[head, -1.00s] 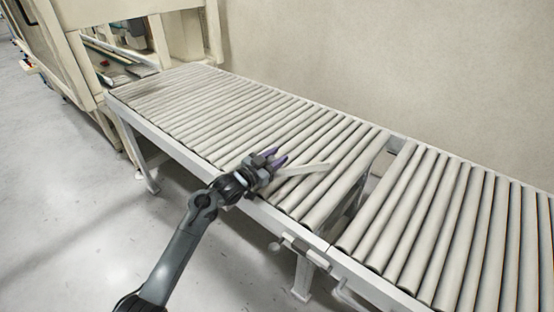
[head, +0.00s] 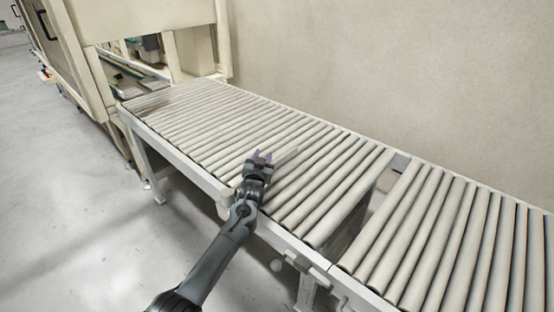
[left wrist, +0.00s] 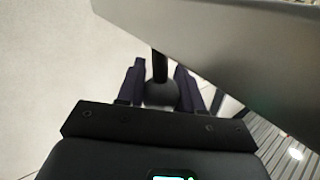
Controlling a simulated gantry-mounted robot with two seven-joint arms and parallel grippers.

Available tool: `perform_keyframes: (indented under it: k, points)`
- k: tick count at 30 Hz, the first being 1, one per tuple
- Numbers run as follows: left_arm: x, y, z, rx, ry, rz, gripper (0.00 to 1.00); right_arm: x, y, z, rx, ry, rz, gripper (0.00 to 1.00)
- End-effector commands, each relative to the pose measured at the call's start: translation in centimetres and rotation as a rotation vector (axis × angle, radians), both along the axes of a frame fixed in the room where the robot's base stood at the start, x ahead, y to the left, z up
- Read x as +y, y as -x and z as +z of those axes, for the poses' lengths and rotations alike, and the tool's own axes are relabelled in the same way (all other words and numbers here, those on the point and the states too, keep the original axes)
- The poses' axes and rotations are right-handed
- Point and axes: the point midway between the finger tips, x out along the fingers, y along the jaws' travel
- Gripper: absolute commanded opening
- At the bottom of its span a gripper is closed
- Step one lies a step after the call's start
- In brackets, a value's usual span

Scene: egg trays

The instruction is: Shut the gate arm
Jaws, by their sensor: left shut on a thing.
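My left gripper (head: 259,157) reaches over the near edge of the roller conveyor. My fingers are shut on this knob. A broad grey bar (left wrist: 215,45), likely the gate arm, fills the top right there. My right gripper is not in view.
The roller conveyor (head: 222,187) runs from a beige machine (head: 145,25) at upper left to the lower right. A gap (head: 375,200) parts it from a second roller section (head: 440,235). A plain wall stands behind; open floor lies at left.

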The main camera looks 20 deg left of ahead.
Motion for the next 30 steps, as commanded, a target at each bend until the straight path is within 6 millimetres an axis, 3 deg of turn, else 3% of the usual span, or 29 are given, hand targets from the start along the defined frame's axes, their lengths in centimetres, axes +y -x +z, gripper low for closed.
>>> perform_keyframes:
  k: [14, 15, 19, 30]
  points:
    - [1.09, 0.24, 0.21, -0.005, 0.000, 0.029, 0.00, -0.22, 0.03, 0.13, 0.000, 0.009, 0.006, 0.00]
    - [1.10, 0.24, 0.21, -0.005, 0.000, 0.029, 0.37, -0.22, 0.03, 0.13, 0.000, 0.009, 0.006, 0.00]
    - [1.07, 0.23, 0.19, -0.004, 0.000, 0.028, 0.57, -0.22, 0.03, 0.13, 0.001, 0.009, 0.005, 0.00]
    - [0.95, 0.35, 0.10, -0.002, -0.001, 0.026, 0.60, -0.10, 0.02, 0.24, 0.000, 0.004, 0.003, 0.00]
